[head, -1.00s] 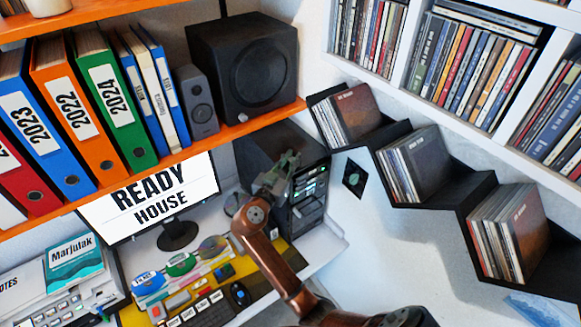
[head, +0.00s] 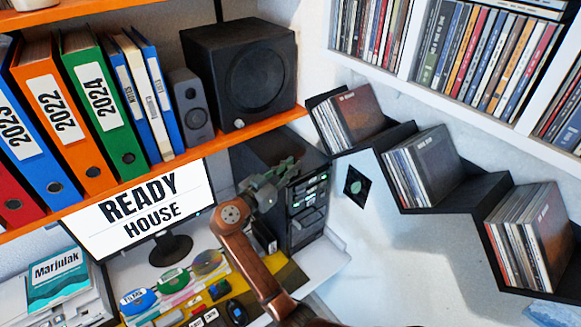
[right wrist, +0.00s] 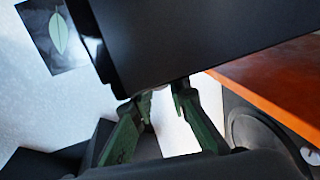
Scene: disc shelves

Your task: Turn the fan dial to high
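The black computer tower (head: 262,150) stands under the orange shelf, with a dark front panel (head: 308,205) showing small green lights. I cannot make out a fan dial in either view; it may be too small or hidden. My right gripper (head: 289,170) is beside the upper part of the tower's front, its arm reaching up from below. In the right wrist view its two green fingers (right wrist: 162,92) are apart with nothing between them. A large dark flat-sided body (right wrist: 200,40), likely the tower, is just beyond the tips; contact cannot be told. My left gripper is not in view.
The orange shelf (head: 150,177) with binders and speakers (head: 242,72) hangs above. Zigzag black shelves (head: 440,203) with discs are to the right.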

